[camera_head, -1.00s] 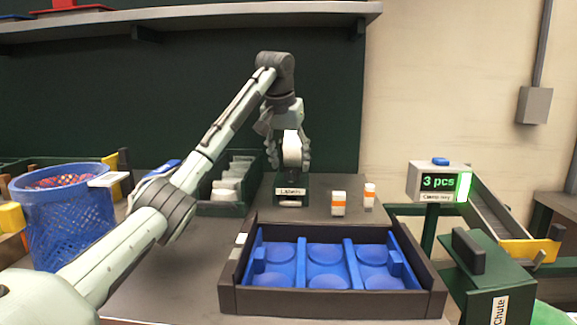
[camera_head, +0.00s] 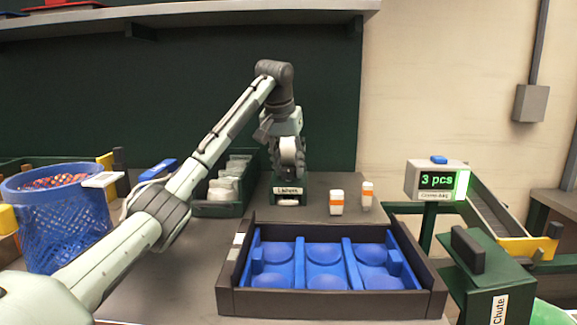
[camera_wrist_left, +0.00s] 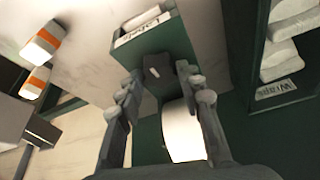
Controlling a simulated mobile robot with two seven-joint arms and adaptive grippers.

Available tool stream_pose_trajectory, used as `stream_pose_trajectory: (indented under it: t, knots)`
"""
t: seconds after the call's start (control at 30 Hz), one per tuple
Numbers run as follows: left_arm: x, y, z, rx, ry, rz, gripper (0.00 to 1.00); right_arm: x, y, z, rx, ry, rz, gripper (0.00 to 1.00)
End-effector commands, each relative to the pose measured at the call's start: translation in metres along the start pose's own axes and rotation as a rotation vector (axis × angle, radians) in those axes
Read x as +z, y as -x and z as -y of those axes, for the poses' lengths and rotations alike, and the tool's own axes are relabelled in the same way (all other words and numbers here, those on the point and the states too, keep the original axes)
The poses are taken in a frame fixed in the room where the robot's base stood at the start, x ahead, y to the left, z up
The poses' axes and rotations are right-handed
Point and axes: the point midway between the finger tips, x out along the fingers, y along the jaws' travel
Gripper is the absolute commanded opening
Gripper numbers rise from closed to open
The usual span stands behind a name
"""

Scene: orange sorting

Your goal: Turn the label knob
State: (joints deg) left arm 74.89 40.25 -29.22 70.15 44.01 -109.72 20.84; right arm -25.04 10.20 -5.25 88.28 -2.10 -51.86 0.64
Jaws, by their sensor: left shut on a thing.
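The green label dispenser (camera_head: 291,183) stands at the back of the table, its front marked "Labels". In the left wrist view its body (camera_wrist_left: 166,38) carries a small dark knob (camera_wrist_left: 153,66) with a light mark. A white label roll (camera_wrist_left: 183,132) shows below the knob in that view. My left gripper (camera_head: 287,165) hangs over the dispenser in the head view and hides its upper part. In the wrist view the fingers of the left gripper (camera_wrist_left: 158,77) are on both sides of the knob, shut on it. My right gripper is in no view.
Two orange-and-white boxes (camera_head: 336,202) stand right of the dispenser. A green bin of white packets (camera_head: 223,188) is close on its left. A dark tray with blue inserts (camera_head: 330,302) lies in front. A blue mesh basket (camera_head: 62,225) stands left; a "3 pcs" display (camera_head: 437,181) stands right.

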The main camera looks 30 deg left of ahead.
Motion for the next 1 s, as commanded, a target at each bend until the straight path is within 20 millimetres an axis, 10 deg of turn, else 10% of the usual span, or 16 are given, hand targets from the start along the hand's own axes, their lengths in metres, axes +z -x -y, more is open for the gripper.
stream_pose_trajectory:
  t: [1.0]
  knots:
    - [-0.0020, 0.0015, 0.0022, 0.258, -0.615, -0.005, 0.07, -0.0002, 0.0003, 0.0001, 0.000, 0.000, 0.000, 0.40]
